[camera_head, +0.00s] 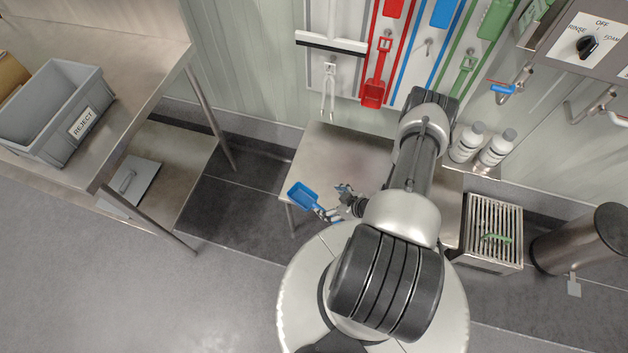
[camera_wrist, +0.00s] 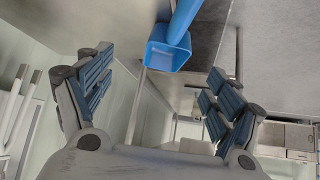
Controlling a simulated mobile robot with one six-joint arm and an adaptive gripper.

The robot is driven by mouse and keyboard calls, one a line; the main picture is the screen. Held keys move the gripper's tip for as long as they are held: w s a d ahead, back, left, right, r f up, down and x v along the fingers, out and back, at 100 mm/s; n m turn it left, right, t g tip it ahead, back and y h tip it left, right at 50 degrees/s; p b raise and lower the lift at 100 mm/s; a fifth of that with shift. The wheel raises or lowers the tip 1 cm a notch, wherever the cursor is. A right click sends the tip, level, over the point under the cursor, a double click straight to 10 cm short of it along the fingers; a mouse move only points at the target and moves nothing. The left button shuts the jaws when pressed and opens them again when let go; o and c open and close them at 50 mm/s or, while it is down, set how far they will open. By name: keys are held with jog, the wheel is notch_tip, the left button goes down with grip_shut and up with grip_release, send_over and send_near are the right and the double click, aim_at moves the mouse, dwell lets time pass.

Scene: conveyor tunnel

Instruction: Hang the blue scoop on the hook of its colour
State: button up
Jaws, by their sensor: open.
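The blue scoop (camera_head: 303,195) is at the front left corner of the small steel table in the head view. Its pan points left and its handle end is hard to make out by my gripper. My gripper (camera_head: 336,202) is open just right of the pan. In the wrist view the scoop (camera_wrist: 168,52) shows at the top middle, between the spread fingers (camera_wrist: 160,85); I cannot tell whether they touch it. A bare metal hook (camera_head: 428,45) sits in the blue-outlined strip of the wall board, under a blue label (camera_head: 444,12).
A red scoop (camera_head: 374,92) and a green scoop (camera_head: 464,72) hang beside the blue strip, with a squeegee (camera_head: 331,43) and tongs (camera_head: 329,90) at left. White bottles (camera_head: 467,142) stand right of my arm.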

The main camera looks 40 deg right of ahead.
jog(key=w+d+r+g+h, duration=0.15)
jog(key=w+d+r, duration=0.35)
jog(key=r, duration=0.5)
jog(key=w+d+r+g+h, duration=0.1)
jog(key=w+d+r+h, duration=0.1)
jog(key=w+d+r, duration=0.5)
jog(key=a+r+g+h, duration=0.1)
jog(key=a+r, duration=0.2)
jog(key=r, duration=0.8)
jog(key=a+r+h, duration=0.1)
jog(key=a+r, duration=0.3)
jog(key=r, duration=0.7)
jog(key=s+a+r+m+y, duration=0.1)
jog(key=s+a+r+m, duration=0.1)
jog(key=s+a+r, duration=0.55)
jog(key=s+a+r+m+y, duration=0.1)
jog(key=s+a+r, duration=0.3)
jog(key=a+r, duration=0.55)
jog(key=s+a+r+y, duration=0.1)
jog(key=s+a+r, duration=0.1)
jog(key=s+a, duration=0.4)
jog(key=s, duration=0.3)
jog(key=shift+s+r, duration=0.4)
jog(key=shift+o, duration=0.5)
